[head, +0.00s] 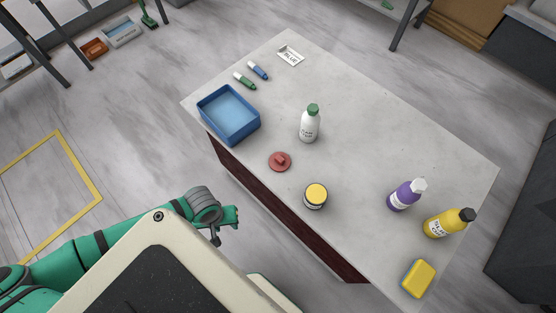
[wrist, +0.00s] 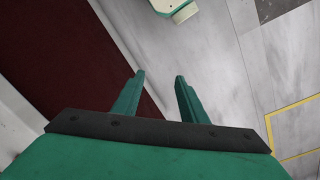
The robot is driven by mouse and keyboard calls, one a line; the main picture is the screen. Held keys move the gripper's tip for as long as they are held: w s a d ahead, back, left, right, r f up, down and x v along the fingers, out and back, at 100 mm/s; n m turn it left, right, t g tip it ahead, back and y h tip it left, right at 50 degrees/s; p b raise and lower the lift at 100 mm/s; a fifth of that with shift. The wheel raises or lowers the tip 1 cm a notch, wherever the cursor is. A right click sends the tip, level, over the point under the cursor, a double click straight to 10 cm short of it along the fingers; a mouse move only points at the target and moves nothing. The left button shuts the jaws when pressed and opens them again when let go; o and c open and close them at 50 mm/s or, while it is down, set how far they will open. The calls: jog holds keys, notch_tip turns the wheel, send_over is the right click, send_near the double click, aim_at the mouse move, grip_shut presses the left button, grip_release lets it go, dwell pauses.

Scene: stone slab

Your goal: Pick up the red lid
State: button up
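The red lid (head: 280,161) is a flat disc with a small raised knob. It lies on the stone slab (head: 365,150) near its front edge in the head view, between the blue bin and the yellow-topped jar. My gripper (head: 236,215) is off the slab, beyond its front edge, to the lower left of the lid and apart from it. In the wrist view my gripper's two green fingers (wrist: 160,78) stand apart with nothing between them. The lid is not in the wrist view.
A blue bin (head: 204,107) stands left of the lid, a white bottle with a green cap (head: 310,125) behind it, and a yellow-topped jar (head: 315,203) to its right. Purple (head: 403,197) and yellow (head: 440,225) bottles and a sponge (head: 418,279) are farther right. The dark red front panel (wrist: 60,50) is beside my gripper.

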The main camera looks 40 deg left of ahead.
jog(key=w+a+r+n+g, duration=0.2)
jog(key=w+a+r, duration=0.1)
jog(key=w+r, duration=0.1)
notch_tip(320, 180, up, 15)
jog(key=n+t, duration=0.2)
jog(key=n, duration=0.4)
send_over(280, 158)
notch_tip(280, 158, down, 4)
jog(key=shift+d+r+m, duration=0.1)
jog(key=shift+d+m, duration=0.05)
jog(key=shift+m, duration=0.15)
jog(key=shift+a+f, duration=0.2)
jog(key=shift+f, duration=2.7)
jog(key=shift+c, duration=0.6)
grip_shut()
